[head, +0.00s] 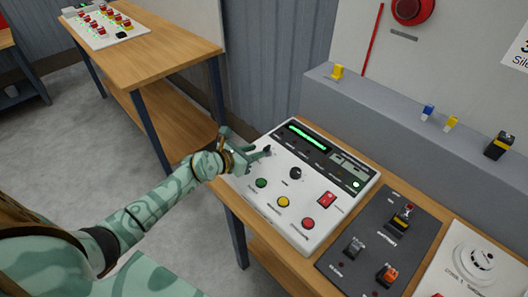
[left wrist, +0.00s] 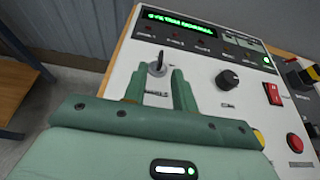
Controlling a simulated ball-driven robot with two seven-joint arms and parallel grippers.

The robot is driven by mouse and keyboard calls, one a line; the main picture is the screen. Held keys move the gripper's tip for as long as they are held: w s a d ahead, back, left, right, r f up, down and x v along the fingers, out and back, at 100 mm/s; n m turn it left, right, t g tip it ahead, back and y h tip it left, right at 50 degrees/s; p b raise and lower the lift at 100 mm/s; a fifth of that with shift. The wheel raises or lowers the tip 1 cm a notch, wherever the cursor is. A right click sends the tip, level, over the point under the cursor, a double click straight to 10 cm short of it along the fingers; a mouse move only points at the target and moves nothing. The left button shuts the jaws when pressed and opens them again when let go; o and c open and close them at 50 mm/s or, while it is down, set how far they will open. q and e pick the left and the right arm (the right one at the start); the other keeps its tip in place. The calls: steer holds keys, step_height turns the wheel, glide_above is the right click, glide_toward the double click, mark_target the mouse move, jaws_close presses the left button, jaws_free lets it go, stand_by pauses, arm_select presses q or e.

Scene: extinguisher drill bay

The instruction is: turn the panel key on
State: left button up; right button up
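The panel key (left wrist: 157,67) stands in a round lock at the upper left of the white control panel (head: 240,178). It also shows as a small dark shape in the head view (head: 267,149). My left gripper (head: 262,154) reaches in from the left over that corner. In the left wrist view its two green fingers (left wrist: 158,82) are apart, with the key showing just past the tips, between them. I cannot tell whether either finger touches it. The panel's green display (left wrist: 177,23) appears to read "SYSTEM NORMAL". My right gripper is not in view.
The panel also carries a black knob (head: 295,173), a red rocker switch (head: 327,199) and green, yellow and red buttons. A dark switch plate (head: 375,245) lies to its right. A grey ledge (head: 385,110) runs behind. Another wooden table (head: 150,50) stands at the back left.

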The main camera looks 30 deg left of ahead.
mark_target(264, 149)
arm_select(q)
steer(key=b+x, duration=0.1)
steer(key=x, duration=0.3)
steer(key=shift+w+f, duration=0.1)
steer(key=shift+w+d, duration=0.15)
steer(key=shift+w, duration=0.15)
jaws_close()
steer(key=shift+b, duration=0.35)
